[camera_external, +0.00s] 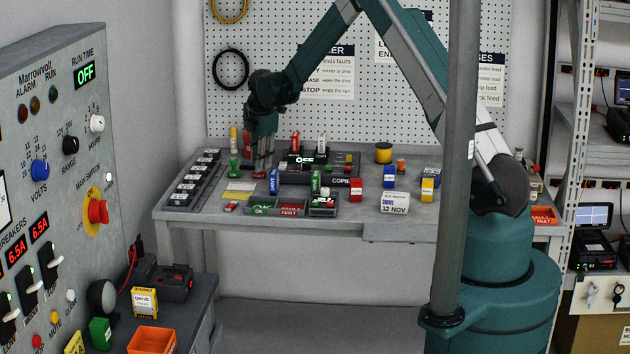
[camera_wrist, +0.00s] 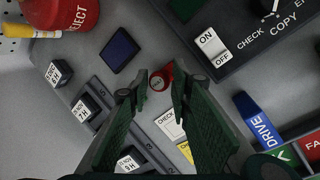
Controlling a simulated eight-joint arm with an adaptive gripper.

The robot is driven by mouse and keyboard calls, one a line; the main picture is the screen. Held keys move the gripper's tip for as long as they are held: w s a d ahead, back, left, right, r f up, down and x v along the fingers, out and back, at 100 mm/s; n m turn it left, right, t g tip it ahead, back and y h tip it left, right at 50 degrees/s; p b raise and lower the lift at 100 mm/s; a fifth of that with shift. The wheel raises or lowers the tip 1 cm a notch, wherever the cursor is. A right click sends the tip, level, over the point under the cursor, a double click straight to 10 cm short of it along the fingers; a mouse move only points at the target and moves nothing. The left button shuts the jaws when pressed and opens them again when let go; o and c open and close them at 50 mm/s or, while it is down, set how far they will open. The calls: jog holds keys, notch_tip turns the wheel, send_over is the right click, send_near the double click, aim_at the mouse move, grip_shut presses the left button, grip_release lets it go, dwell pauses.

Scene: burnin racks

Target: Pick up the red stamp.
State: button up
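The red stamp, a small round red piece with a pale mark on top (camera_wrist: 160,77), shows between my fingertips in the wrist view. My gripper (camera_wrist: 159,90) points down at it with its two green fingers apart, one on each side. A narrow gap seems to show beside the stamp, and I cannot tell if either finger touches it. In the external view my gripper (camera_external: 263,163) is low over the left part of the bench, and the stamp is mostly hidden by the fingers.
A dark blue pad (camera_wrist: 119,49) and a large red object marked REJECT (camera_wrist: 62,12) lie up left. A rack of black labelled blocks (camera_external: 188,186) is at left. A dark panel with an ON/OFF switch (camera_wrist: 211,46) is at right.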

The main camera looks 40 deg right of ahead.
jog(key=shift+w+d+f, duration=0.1)
jog(key=shift+w+f, duration=0.1)
jog(key=shift+f, duration=0.45)
jog(key=shift+c, duration=0.6)
jog(key=c, duration=0.4)
jog(key=shift+c, duration=0.2)
